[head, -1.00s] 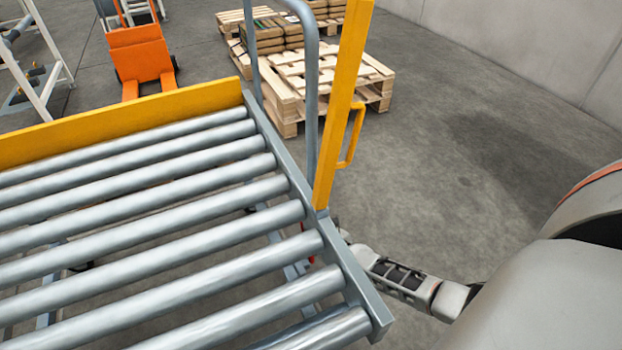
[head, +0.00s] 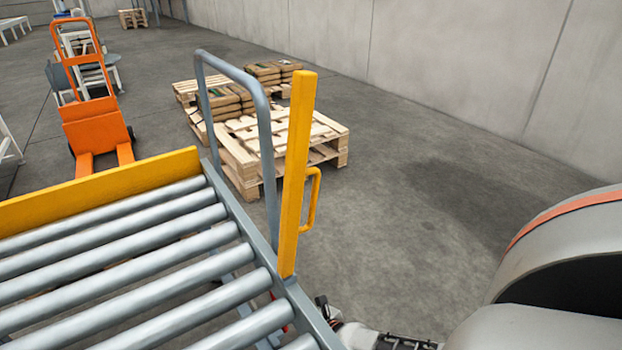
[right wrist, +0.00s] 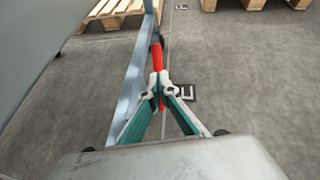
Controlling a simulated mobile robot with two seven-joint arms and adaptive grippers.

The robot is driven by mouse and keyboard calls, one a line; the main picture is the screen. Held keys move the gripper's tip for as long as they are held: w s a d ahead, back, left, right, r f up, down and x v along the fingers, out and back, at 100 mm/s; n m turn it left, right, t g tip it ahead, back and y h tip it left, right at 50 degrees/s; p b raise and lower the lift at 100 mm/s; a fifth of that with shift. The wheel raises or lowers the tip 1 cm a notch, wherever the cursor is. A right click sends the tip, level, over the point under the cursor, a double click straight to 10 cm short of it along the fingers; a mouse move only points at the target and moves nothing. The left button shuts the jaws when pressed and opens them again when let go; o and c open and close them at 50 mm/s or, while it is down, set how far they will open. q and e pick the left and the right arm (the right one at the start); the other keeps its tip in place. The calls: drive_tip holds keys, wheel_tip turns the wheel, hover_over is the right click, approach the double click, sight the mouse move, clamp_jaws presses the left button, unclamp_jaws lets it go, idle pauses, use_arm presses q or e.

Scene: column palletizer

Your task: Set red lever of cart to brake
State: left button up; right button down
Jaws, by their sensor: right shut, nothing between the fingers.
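The cart (head: 227,200) has a grey frame with a roller top, a yellow end board and a grey push bar. Its red lever (right wrist: 156,57) shows in the right wrist view beside a grey cart leg. My right gripper (right wrist: 160,92) is shut and empty, its teal fingers meeting at the lower part of the lever. I cannot tell whether the tips touch it. A dark label (right wrist: 186,92) with a white letter E is right of the tips, the rest hidden. In the head view my right gripper (head: 322,304) is partly hidden by the cart's edge. My left gripper is out of view.
An orange hand truck (head: 92,115) stands at the far left. Open floor lies right of the cart, up to the wall.

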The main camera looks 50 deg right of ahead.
drive_tip(key=s, duration=0.7)
drive_tip(key=shift+s+a, duration=0.35)
